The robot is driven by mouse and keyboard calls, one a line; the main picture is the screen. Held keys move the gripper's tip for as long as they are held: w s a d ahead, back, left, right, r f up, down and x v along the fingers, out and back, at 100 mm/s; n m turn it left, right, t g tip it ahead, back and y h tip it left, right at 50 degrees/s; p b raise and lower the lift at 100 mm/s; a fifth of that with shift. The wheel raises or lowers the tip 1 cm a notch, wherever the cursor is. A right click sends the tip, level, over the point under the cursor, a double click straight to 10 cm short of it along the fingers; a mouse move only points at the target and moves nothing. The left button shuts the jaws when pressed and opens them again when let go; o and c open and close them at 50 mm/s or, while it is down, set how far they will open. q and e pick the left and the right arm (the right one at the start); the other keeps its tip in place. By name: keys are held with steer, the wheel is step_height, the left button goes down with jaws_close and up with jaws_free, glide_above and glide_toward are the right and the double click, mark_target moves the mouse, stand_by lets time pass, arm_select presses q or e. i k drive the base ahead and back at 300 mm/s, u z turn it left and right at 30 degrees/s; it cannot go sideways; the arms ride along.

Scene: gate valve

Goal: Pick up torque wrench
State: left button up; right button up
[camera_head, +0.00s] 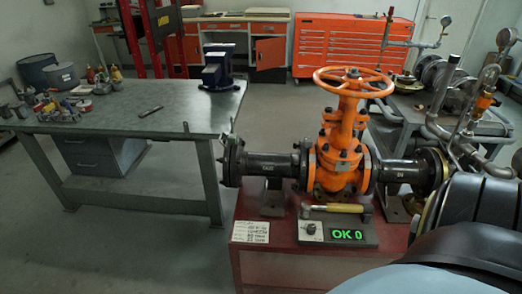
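The torque wrench appears to be the tool with a yellow grip (346,208) and a grey shaft and head to its left. It lies flat along the back of a dark tester box (372,243) with a knob and a green "OK 0" display. The box rests on a red stand (285,266). Just behind the wrench stands the orange gate valve (338,163) with its handwheel (353,82) on top. Nothing holds the wrench. Neither of my grippers is in view.
Black flanged pipes (273,166) run left and right of the valve. A white label card (250,232) lies on the stand's front left. A workbench (150,105) with a blue vise (219,68) stands at left. A pipe-laden table (450,120) stands at right. Floor between is open.

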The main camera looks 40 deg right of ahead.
mark_target(307, 207)
steer(key=i, duration=3.05)
steer(key=z, duration=3.75)
steer(key=i, duration=0.5)
steer(key=u, duration=0.1)
